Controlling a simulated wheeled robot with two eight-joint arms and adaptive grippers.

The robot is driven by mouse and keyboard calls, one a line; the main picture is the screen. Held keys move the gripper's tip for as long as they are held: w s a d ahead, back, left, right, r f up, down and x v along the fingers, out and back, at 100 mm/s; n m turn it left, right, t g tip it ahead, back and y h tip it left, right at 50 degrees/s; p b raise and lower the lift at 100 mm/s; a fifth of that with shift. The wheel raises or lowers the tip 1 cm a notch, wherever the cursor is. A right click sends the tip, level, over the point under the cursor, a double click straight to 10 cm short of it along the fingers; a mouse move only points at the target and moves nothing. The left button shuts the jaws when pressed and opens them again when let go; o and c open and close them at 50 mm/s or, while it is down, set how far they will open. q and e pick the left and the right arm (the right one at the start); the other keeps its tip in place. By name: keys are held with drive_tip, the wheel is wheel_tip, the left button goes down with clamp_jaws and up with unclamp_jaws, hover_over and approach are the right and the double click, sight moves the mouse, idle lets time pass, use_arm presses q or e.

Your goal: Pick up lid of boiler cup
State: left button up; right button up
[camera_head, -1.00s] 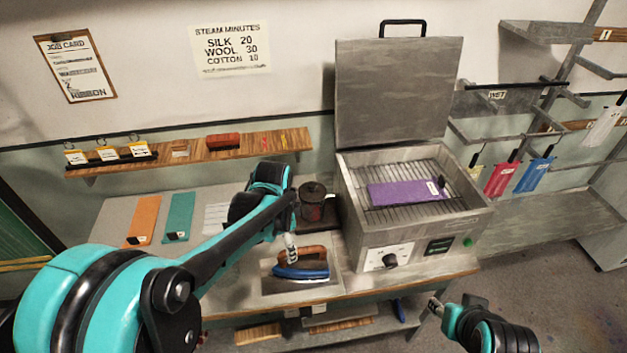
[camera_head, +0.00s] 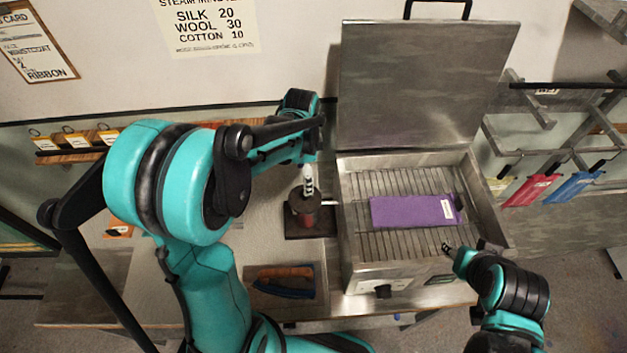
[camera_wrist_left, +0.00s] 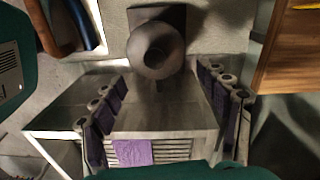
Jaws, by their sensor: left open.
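In the left wrist view the lid (camera_wrist_left: 157,50) shows from above as a grey disc with a round middle. My left gripper (camera_head: 308,188) points down just above the lid. In the left wrist view its two fingers (camera_wrist_left: 163,105) are wide apart with nothing between them. My right gripper (camera_head: 447,250) is by the steamer's front right; its opening is too small to judge.
The open steamer (camera_head: 348,250) stands right of the cup, its lid (camera_head: 425,85) raised, with a purple cloth (camera_head: 412,210) on the rack. Red and blue cloths (camera_head: 530,190) hang at right.

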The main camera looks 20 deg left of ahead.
sight(303, 204)
use_arm(q)
drive_tip(key=shift+s+f, duration=0.2)
drive_tip(key=shift+f, duration=0.3)
wheel_tip(303, 204, down, 6)
drive_tip(key=shift+f+b, duration=0.25)
drive_tip(key=shift+b, duration=0.15)
drive_tip(key=shift+s+d, duration=0.1)
drive_tip(key=shift+s, duration=0.05)
clamp_jaws()
